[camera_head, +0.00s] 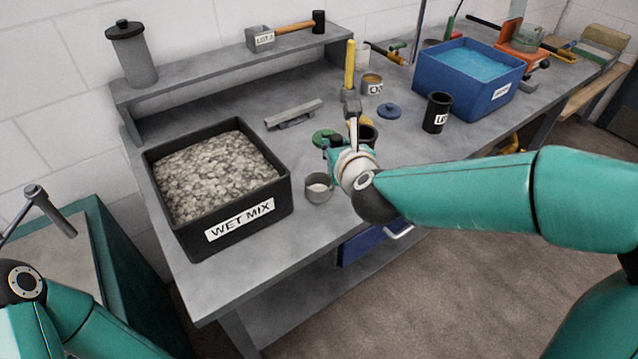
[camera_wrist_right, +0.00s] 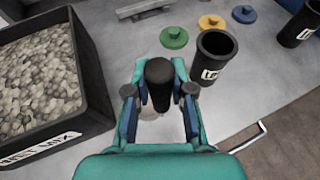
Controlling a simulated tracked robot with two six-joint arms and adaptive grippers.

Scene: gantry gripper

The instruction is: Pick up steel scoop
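A small grey cup-shaped bowl with pale contents (camera_head: 318,188), apparently the steel scoop's, sits on the bench beside the WET MIX tub. In the right wrist view, a dark rounded handle (camera_wrist_right: 158,78) rises between the fingers of my right gripper (camera_wrist_right: 160,82), with a pale patch below it. The fingertips are close on both sides of the handle; whether they press on it I cannot tell. In the head view my right gripper (camera_head: 336,150) is just above and right of the bowl, and my arm hides part of it.
The black WET MIX tub (camera_head: 282,204) stands left of the right gripper. A green lid (camera_wrist_right: 174,37), a yellow lid (camera_wrist_right: 211,22) and a black cup (camera_wrist_right: 216,57) are close by. A blue water bin (camera_head: 440,82) and another black cup (camera_head: 437,112) stand farther right.

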